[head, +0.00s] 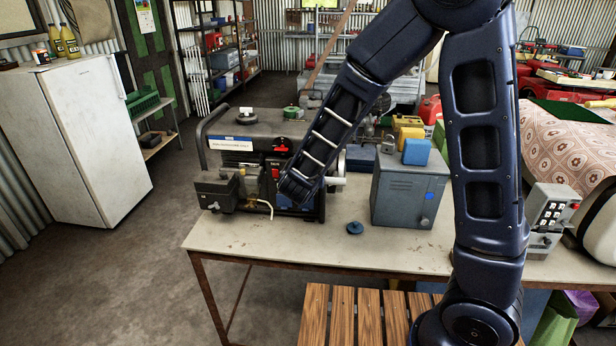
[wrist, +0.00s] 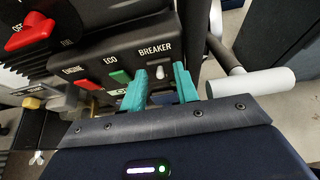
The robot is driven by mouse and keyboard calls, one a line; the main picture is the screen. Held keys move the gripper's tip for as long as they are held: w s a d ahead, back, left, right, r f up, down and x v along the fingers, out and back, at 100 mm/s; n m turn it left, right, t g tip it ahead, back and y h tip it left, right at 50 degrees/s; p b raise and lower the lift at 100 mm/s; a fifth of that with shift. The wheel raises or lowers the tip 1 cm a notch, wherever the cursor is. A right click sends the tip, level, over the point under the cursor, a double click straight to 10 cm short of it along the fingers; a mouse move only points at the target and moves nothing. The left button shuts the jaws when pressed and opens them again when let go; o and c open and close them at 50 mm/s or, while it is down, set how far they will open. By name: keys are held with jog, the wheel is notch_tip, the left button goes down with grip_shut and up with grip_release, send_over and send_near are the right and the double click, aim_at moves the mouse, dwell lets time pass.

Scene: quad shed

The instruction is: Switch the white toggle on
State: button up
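The white toggle (wrist: 160,72) is a small white lever under the word BREAKER on the dark control panel (wrist: 118,58) of the generator, in the wrist view. My gripper (wrist: 161,82) is open, its two teal fingertips in front of the panel, one to the left and one to the right of the toggle, with a gap on both sides. I cannot tell how deep the tips reach or which way the toggle is set. In the head view, the generator (head: 258,130) stands on the workbench, and my arm hides the toggle and fingertips.
A red switch (wrist: 90,84) and a green switch (wrist: 121,76) sit left of the toggle, beside a red knob (wrist: 30,32). A pale cylinder (wrist: 250,83) juts out at the right. A grey metal box (head: 400,190) and a blue round piece (head: 355,228) are on the workbench (head: 300,250).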

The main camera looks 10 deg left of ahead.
jog(key=shift+s, duration=0.1)
jog(key=v, duration=1)
jog(key=shift+s+r, duration=0.2)
jog(key=shift+s, duration=0.05)
jog(key=w+d+r+m+g+h, duration=0.25)
jog(key=d+m, duration=0.55)
jog(key=d, duration=0.4)
jog(key=w+d+r+m+g+h, duration=0.2)
jog(key=d+r+m+g+h, duration=0.15)
jog(key=d+m, duration=0.65)
jog(key=s+d+r+m+g+y, duration=0.1)
jog(key=s+d+r+m+y, duration=0.2)
jog(key=s+d+m, duration=0.2)
jog(key=s+d+r+m+g+y, duration=0.1)
jog(key=s+d+r+m+y, duration=0.2)
jog(key=s+d+m, duration=0.3)
jog(key=d+m, duration=0.5)
jog(key=m, duration=0.2)
jog(key=shift+d, duration=0.4)
